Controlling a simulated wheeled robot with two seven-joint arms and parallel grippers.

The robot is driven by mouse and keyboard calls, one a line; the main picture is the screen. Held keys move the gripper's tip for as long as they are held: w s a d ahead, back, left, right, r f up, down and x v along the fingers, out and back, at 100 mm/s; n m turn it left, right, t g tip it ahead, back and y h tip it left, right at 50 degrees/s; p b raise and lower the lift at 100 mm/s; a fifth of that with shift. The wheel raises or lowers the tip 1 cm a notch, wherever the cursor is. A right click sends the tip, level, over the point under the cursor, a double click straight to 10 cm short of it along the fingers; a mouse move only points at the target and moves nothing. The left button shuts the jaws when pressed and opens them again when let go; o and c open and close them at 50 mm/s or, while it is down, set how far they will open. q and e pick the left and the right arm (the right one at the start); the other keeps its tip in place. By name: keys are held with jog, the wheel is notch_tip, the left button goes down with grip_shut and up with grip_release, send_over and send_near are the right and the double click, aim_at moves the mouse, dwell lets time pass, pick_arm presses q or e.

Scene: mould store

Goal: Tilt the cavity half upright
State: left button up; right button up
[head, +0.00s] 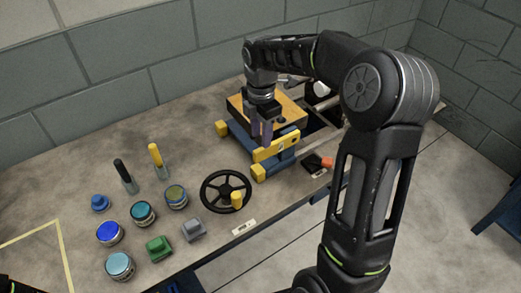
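A block with a flat tan top (288,109) sits low in a blue frame (279,163) with yellow parts at the table's back right. It looks like the mould, lying flat; I cannot tell for certain which part is the cavity half. A yellow bar (276,146) runs along the frame's front. My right gripper (262,138) points down at the block's front left, just behind the yellow bar. Its fingers overlap in this view, so its opening and any contact are unclear.
A black handwheel (216,203) with a yellow knob lies in front of the frame. Several round jars, including a teal one (143,213), and a green block (159,248) stand at front left. Two upright handles (156,156) stand behind them. The table's back left is clear.

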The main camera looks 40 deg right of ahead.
aim_at(261, 148)
notch_tip(261, 148, down, 7)
jog(key=shift+f+p, duration=0.15)
jog(key=shift+p, duration=0.2)
jog(key=shift+c, duration=0.6)
grip_shut()
dwell(0.8)
